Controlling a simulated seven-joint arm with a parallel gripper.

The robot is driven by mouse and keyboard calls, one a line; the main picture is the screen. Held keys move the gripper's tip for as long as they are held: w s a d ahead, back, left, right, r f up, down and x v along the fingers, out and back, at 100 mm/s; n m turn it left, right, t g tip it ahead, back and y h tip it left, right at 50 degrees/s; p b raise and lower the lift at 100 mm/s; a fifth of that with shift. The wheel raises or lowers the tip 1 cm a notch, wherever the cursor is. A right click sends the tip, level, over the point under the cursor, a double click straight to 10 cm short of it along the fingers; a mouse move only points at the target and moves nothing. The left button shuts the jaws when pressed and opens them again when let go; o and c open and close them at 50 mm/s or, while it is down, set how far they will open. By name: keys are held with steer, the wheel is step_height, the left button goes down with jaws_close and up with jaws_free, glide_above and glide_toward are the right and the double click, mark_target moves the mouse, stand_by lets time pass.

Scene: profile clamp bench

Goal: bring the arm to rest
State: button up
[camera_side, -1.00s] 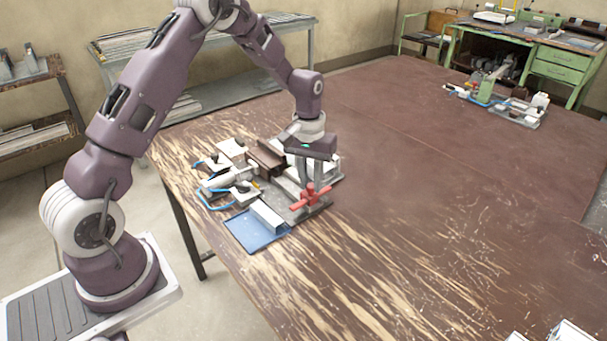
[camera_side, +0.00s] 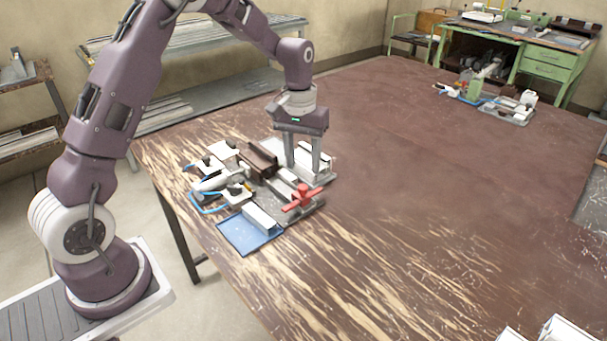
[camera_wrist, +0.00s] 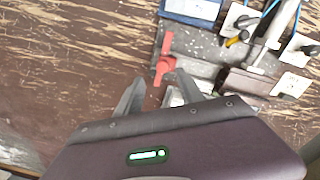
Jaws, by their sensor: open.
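My gripper (camera_side: 304,164) is open and empty. In the side view it points down above the right part of the clamp fixture (camera_side: 283,215), behind the red clamp handle (camera_side: 302,197). In the wrist view the gripper fingers (camera_wrist: 157,92) are spread apart, and the red handle (camera_wrist: 164,68) shows just beyond them, apart from both fingers. A white profile (camera_side: 262,217) lies at the blue tray (camera_side: 240,238) in front of the fixture. Part of the fixture behind the fingers is hidden.
Brown blocks (camera_side: 258,160) and valves with blue hoses (camera_side: 210,195) sit on the fixture's left. White profiles (camera_side: 550,332) lie at the lower right corner. A green bench (camera_side: 530,55) stands behind.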

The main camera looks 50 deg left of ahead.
steer(key=shift+r, duration=0.3)
steer(key=shift+r, duration=0.1)
steer(key=s+d+r+m+t, duration=0.1)
steer(key=s+d+r, duration=0.2)
steer(key=s+r, duration=0.35)
steer(key=s+d+r+m+t, duration=0.1)
steer(key=s+d+r, duration=0.2)
steer(key=s+r, duration=0.35)
steer(key=s+d+r+m+t, duration=0.1)
steer(key=s, duration=0.7)
steer(key=s+d+r+m+t, duration=0.1)
steer(key=s+m+t, duration=0.1)
steer(key=s, duration=0.6)
steer(key=shift+d+r+y, duration=0.25)
steer(key=shift+d+y, duration=0.05)
steer(key=shift+d, duration=0.1)
